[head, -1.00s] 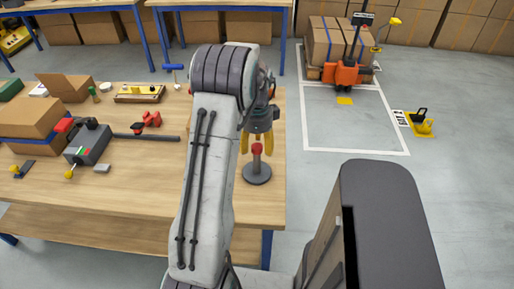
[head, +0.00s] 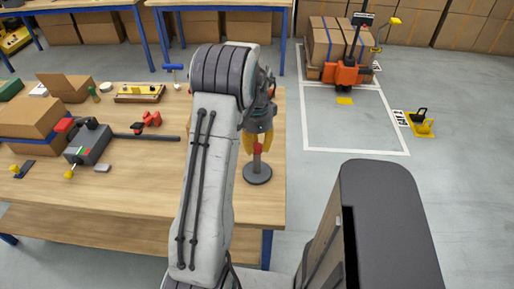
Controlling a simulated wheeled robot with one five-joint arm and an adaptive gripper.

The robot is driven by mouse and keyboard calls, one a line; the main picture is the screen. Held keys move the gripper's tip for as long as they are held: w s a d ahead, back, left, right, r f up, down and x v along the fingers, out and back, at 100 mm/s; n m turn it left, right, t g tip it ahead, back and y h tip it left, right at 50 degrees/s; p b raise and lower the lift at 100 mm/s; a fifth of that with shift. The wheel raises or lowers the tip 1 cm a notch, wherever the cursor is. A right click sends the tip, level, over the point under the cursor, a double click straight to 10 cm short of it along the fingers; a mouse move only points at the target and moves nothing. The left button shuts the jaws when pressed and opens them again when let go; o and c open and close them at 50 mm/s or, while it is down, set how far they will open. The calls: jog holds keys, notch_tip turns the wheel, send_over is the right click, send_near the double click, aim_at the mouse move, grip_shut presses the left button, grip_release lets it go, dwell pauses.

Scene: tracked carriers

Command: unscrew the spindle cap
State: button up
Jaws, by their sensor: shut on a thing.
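The spindle (head: 257,171) stands upright on its round dark base near the right end of the wooden workbench, in the head view. Its red cap (head: 257,149) is on top of the post. My gripper (head: 257,150) points down over it, with its yellow fingers at the cap's sides, shut on the cap. My arm hides part of the gripper and the bench to the left of the spindle. Whether the cap's thread has loosened cannot be told.
An orange pallet truck (head: 347,74) stands on the floor beyond.

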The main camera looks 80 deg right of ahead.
jog(key=n, duration=0.4)
jog(key=shift+n, duration=1.3)
jog(key=shift+f, duration=0.1)
jog(key=shift+n, duration=0.8)
jog(key=n, duration=0.7)
jog(key=shift+n, duration=0.6)
